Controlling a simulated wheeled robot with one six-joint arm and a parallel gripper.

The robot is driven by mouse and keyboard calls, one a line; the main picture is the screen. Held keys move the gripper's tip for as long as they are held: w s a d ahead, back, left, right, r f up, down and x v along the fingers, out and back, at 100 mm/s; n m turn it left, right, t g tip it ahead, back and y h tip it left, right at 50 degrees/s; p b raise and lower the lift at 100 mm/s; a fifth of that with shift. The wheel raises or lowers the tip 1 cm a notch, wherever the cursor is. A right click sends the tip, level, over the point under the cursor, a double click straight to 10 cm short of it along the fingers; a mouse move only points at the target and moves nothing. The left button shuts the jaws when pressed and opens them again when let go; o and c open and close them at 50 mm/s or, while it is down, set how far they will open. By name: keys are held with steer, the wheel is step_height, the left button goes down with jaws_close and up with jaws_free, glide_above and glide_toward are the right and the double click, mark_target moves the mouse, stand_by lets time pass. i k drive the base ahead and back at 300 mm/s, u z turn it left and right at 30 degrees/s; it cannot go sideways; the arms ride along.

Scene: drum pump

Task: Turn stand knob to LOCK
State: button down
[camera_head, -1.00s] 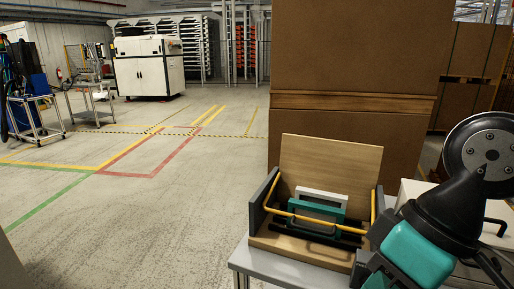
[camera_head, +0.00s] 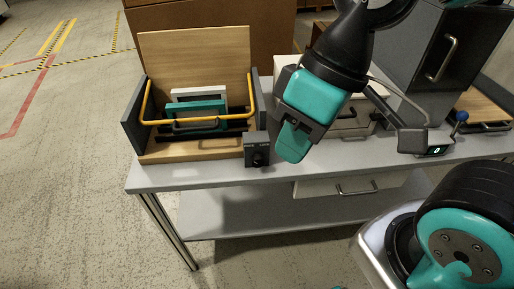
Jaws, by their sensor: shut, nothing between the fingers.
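The stand knob (camera_head: 257,159) is a small round black knob on the front of a dark box. The box sits at the front right of the wooden stand (camera_head: 190,150), near the table's front edge. My gripper (camera_head: 291,146) is teal and black, shut and empty. It hangs over the table just right of the knob, apart from it in the picture. Its fingers point down.
A yellow bar (camera_head: 200,122) crosses the stand in front of teal and white frames. A grey table (camera_head: 230,180) carries everything, with a lower shelf beneath. A white drawer unit (camera_head: 348,115) and a dark cabinet (camera_head: 425,65) stand to the right. A small device with a green display (camera_head: 436,150) lies near them.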

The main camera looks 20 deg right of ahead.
mark_target(258, 160)
steer(key=z, duration=1.35)
steer(key=k, duration=1.2)
steer(key=u, duration=1.25)
steer(key=i, duration=0.35)
steer(key=u, duration=0.1)
